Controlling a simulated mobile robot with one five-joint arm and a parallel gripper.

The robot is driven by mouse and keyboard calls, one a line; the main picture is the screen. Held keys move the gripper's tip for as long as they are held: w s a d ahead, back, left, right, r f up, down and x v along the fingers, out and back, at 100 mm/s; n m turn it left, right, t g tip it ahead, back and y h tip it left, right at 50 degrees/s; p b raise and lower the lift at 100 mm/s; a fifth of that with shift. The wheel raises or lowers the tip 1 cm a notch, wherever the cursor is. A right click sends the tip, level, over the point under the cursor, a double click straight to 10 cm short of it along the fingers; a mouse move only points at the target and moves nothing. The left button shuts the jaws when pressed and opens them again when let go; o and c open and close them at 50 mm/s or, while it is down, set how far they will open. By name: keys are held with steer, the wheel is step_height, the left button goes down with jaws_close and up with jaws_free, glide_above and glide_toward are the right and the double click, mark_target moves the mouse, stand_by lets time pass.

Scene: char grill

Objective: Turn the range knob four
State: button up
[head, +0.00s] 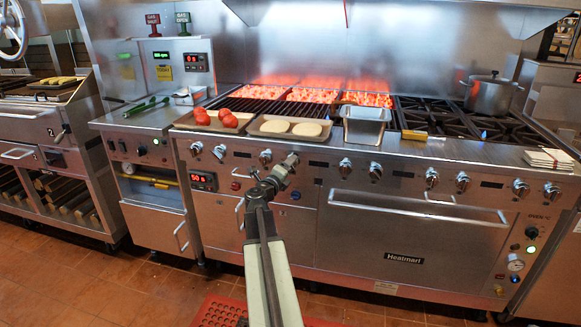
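A row of silver range knobs runs along the front panel of the steel range. Knobs show at the left end (196,148), left of my gripper (265,157), right of it (345,167) and further right (432,177). No readable number marks which one is knob four. My gripper (288,163) is at the end of my raised arm, in front of the panel between two of these knobs. It covers part of the panel, and any knob behind it is hidden or blends with it. Its fingers are too small to tell open from shut, and contact is unclear.
The range's oven door handle (415,208) sticks out below the panel at right. Trays with tomatoes (229,121) and pale patties (306,129) sit on the front ledge, beside a steel pan (364,122). A red mat (222,312) lies on the tiled floor.

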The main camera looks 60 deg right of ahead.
steer(key=shift+d, duration=0.35)
steer(key=shift+a, duration=0.1)
steer(key=c, duration=1.4)
steer(key=shift+n+b, duration=0.5)
steer(key=shift+n, duration=0.7)
steer(key=o, duration=1.4)
steer(key=a, duration=0.7)
steer(key=shift+s+a+f, duration=0.2)
steer(key=shift+s+a, duration=0.15)
steer(key=shift+s, duration=0.1)
